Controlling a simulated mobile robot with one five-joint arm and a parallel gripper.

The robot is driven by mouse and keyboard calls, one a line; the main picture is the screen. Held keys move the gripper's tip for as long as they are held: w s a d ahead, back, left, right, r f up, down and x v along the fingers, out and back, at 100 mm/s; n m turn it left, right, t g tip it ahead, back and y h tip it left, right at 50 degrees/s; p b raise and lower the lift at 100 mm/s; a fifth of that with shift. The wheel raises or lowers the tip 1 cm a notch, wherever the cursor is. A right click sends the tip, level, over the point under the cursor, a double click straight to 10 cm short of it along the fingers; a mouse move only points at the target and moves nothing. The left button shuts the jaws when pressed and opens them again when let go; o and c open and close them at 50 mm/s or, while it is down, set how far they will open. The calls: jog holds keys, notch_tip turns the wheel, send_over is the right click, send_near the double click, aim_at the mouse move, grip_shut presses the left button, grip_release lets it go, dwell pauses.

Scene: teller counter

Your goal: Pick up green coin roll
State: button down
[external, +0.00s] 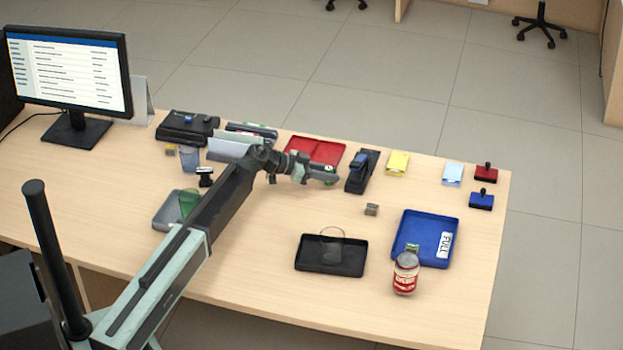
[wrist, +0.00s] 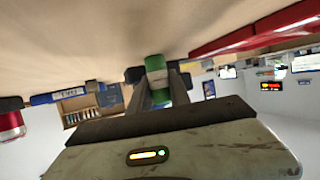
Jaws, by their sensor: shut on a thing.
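The green coin roll (wrist: 155,66), with a pale band around its middle, stands between the two dark fingers of my gripper (wrist: 160,87) in the wrist view. The fingers are shut on it from both sides and hide part of it. In the external view my gripper (external: 326,176) is over the counter, just in front of the red tray and left of the black stapler. I cannot tell whether the roll still touches the counter.
The red tray (external: 316,150) and black stapler (external: 362,172) are close to my gripper. A grey tray (external: 170,215) lies left. Bare counter lies between my gripper and the black tray.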

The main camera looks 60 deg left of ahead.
aim_at(328, 168)
notch_tip(328, 168, up, 4)
jog(key=p, duration=0.4)
jog(key=shift+r, duration=0.25)
jog(key=s+d, duration=0.2)
jog(key=s, duration=0.2)
jog(key=s+d, duration=0.2)
jog(key=s, duration=0.3)
jog(key=s+d+p, duration=0.1)
jog(key=s+d, duration=0.2)
jog(key=s, duration=0.2)
jog(key=shift+s+d+r, duration=0.1)
jog(key=shift+s+r, duration=0.1)
jog(key=shift+r, duration=0.1)
